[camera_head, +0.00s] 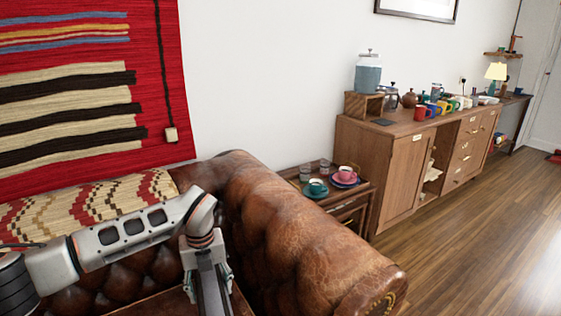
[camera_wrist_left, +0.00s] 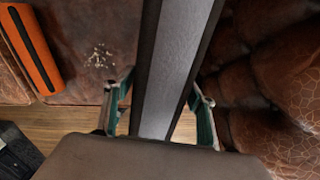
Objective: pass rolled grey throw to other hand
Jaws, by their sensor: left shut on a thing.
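My left gripper (camera_head: 207,285) is at the bottom of the head view, in front of the leather sofa's arm. It is shut on the rolled grey throw (camera_head: 209,282), which shows as a long, straight grey length with dark edges. In the left wrist view, the throw (camera_wrist_left: 168,75) runs from the top edge down between the two green-edged fingers of the left gripper (camera_wrist_left: 160,115). Its far end is out of view, and its near end is hidden behind the gripper body. My right gripper is in neither view.
The brown leather sofa (camera_head: 285,235) fills the bottom middle. A side table (camera_head: 353,196) with cups stands behind its arm, then a long wooden cabinet (camera_head: 400,165). In the wrist view, an orange item (camera_wrist_left: 32,48) and pale crumbs (camera_wrist_left: 100,57) lie on brown leather.

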